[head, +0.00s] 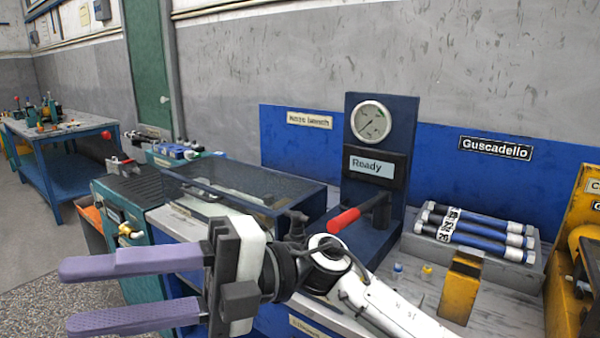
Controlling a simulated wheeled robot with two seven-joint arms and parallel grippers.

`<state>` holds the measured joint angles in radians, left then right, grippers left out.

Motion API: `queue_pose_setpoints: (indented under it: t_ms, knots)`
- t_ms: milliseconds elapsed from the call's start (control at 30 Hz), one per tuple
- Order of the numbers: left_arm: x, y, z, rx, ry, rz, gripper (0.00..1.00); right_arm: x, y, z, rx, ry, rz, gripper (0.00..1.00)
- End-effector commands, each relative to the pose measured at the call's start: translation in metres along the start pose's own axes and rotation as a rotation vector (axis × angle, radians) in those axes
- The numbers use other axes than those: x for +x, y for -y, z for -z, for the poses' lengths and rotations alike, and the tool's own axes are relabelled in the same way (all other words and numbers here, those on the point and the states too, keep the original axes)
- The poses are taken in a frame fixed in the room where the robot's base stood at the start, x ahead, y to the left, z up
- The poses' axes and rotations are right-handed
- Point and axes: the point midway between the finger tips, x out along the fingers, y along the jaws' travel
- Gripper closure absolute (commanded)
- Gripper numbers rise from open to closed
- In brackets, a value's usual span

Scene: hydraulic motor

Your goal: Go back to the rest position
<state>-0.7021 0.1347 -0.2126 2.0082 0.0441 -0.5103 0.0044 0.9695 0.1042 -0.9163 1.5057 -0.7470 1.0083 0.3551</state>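My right gripper (133,291) shows at the lower left of the head view, with its arm coming in from the bottom right. Its two purple fingers are spread apart and point left, with nothing between them. It is in front of the workbench and beside the teal cabinet. My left gripper is not in view. A blue stand holds a round gauge (371,121), a display reading "Ready" (372,166) and a lever with a red handle (344,220). The arm hides part of the bench below the lever.
A dark raised panel (245,182) stands on the bench behind the gripper. Blue cylinders (478,232) lie in a grey holder at right, near a yellow block (460,287) and a yellow machine (574,215). Another blue bench (62,175) stands far left, with open floor before it.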

Motion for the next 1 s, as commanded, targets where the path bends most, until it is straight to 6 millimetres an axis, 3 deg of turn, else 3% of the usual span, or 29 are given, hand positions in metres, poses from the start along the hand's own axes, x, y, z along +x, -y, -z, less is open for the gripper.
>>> queue_pose_setpoints:
  t_ms: [133,233,367,467,567,700,767,900,1000]
  knots:
    - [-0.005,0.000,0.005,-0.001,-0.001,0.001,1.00,-0.042,-0.013,-0.033,0.157,0.257,-0.351,0.60]
    - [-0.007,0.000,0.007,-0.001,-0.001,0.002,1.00,-0.088,-0.003,-0.055,0.275,0.453,-0.543,0.60]
    - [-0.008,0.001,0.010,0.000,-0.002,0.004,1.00,-0.160,0.038,-0.072,0.455,0.730,-0.749,0.60]
    - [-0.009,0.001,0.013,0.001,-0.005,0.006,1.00,-0.216,0.089,-0.070,0.608,0.952,-0.868,0.60]
    - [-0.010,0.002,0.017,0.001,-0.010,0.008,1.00,-0.264,0.147,-0.052,0.759,1.156,-0.949,0.60]
    - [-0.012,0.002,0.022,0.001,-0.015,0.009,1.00,-0.313,0.230,-0.004,0.972,1.419,-1.011,0.60]
    - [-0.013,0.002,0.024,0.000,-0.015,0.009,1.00,-0.328,0.264,0.023,1.064,1.522,-1.024,0.60]
    - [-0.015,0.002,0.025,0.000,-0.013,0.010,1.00,-0.350,0.335,0.097,1.277,1.745,-1.022,0.60]
    - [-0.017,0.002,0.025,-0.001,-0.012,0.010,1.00,-0.355,0.371,0.148,1.408,1.867,-1.003,0.60]
